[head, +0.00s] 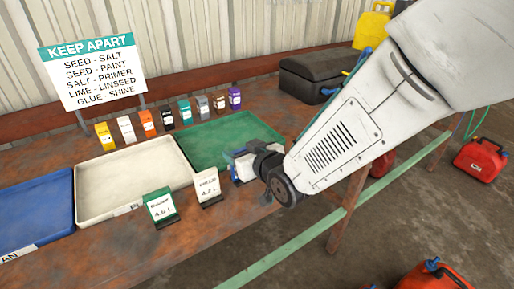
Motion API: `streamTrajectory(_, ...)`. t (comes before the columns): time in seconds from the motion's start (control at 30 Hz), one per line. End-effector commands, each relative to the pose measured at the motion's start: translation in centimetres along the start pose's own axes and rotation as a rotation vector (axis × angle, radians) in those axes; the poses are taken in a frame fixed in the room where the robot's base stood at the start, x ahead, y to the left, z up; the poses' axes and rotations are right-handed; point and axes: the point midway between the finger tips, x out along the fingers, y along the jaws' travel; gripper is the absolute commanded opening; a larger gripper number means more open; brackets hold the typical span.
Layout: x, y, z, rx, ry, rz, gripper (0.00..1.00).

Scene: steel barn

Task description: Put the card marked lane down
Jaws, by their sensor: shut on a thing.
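My gripper (240,166) is at the front right part of the green tray, mostly hidden behind my own wrist. It is shut on a small white and blue thing, only partly in view; I cannot tell what it is. Two small standing cards are at the table's front edge. One card (161,208) has a green top band; the other card (208,189) is pale with a dark foot, left of and nearer than my gripper. Their small headings are too blurred to read surely, and I cannot make out the word lane.
A blue tray (35,192), a cream tray (112,192) and a green tray (212,140) stand in a row. Several small coloured boxes (147,123) line the back. A "KEEP APART" sign (94,72) stands behind them. A black toolbox (310,78) is at the far right.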

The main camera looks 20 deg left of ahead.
Motion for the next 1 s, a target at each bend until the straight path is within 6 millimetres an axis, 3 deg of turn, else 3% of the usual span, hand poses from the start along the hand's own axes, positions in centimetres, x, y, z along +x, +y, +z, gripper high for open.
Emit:
streamTrajectory(0.37,1.9,3.2,0.0,0.001,-0.002,0.005,0.22)
streamTrajectory(0.53,2.6,3.0,2.9,0.002,-0.004,0.003,0.22)
streamTrajectory(0.93,2.8,2.9,3.5,0.001,-0.001,0.004,0.22)
streamTrajectory(0.97,2.8,2.9,3.5,0.001,-0.001,0.004,0.63)
streamTrajectory(1.0,2.8,2.9,3.5,0.001,-0.001,0.004,0.74)
